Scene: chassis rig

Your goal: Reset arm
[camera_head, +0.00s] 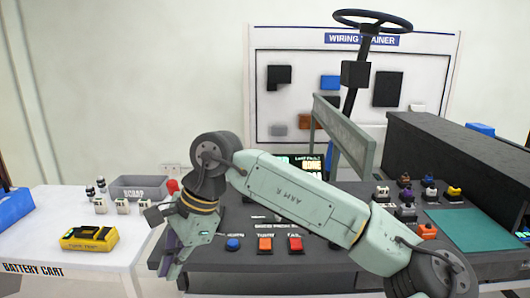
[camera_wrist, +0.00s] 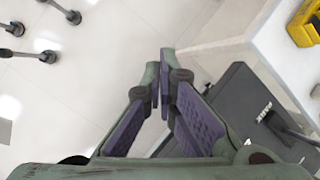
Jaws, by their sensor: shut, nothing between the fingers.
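My arm reaches across the head view in front of the dark bench (camera_head: 330,275), bent with its elbow to the right. My gripper (camera_head: 166,268) hangs pointing down at the bench's left end, near the gap beside the white cart. In the wrist view my gripper (camera_wrist: 165,72) shows its purple-padded fingers closed together at the tips, with nothing held between them. Below the fingers is pale tiled floor (camera_wrist: 110,50). The arm hides part of the bench top.
The white battery cart (camera_head: 60,278) at left bears a yellow pack (camera_head: 89,238) and a grey bin (camera_head: 138,188). The bench carries coloured buttons (camera_head: 265,244), a grey upright frame (camera_head: 345,137), a steering wheel (camera_head: 372,20) and a green mat (camera_head: 470,230). A wiring trainer board (camera_head: 430,80) stands behind.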

